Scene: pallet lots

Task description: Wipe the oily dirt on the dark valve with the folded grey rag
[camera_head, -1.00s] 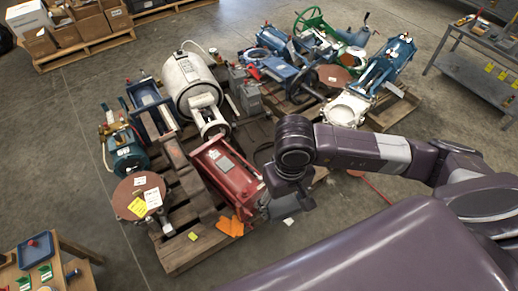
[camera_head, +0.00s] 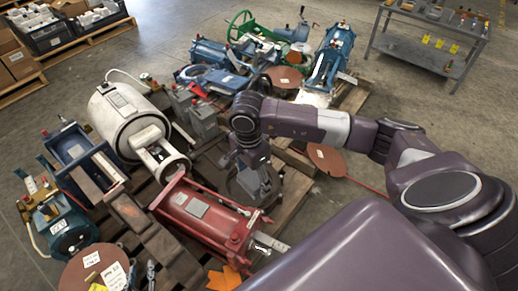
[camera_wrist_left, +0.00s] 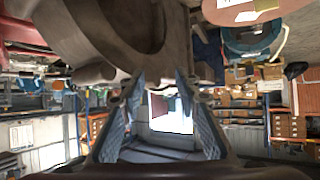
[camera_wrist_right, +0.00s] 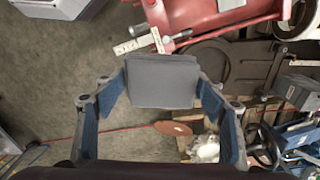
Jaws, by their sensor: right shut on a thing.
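The folded grey rag (camera_wrist_right: 161,80) is held between the fingers of my right gripper (camera_head: 262,187), which is shut on it. In the head view this gripper appears in front of the dark valve (camera_head: 236,182). In the right wrist view the dark valve (camera_wrist_right: 228,62), flat with a round ring, lies beyond and to the right of the rag; the two look apart. I cannot make out the oily dirt. My left gripper (camera_head: 141,276) is open and empty; its fingers (camera_wrist_left: 165,120) stand apart in the left wrist view, close under a large grey casting.
A red cylinder (camera_head: 200,205) lies beside the dark valve. A brown disc (camera_head: 95,270), a blue motor (camera_head: 70,228) and a white tank (camera_head: 115,115) crowd the left. Blue valves (camera_head: 330,50) stand behind. Open floor lies at right, before a grey bench (camera_head: 430,45).

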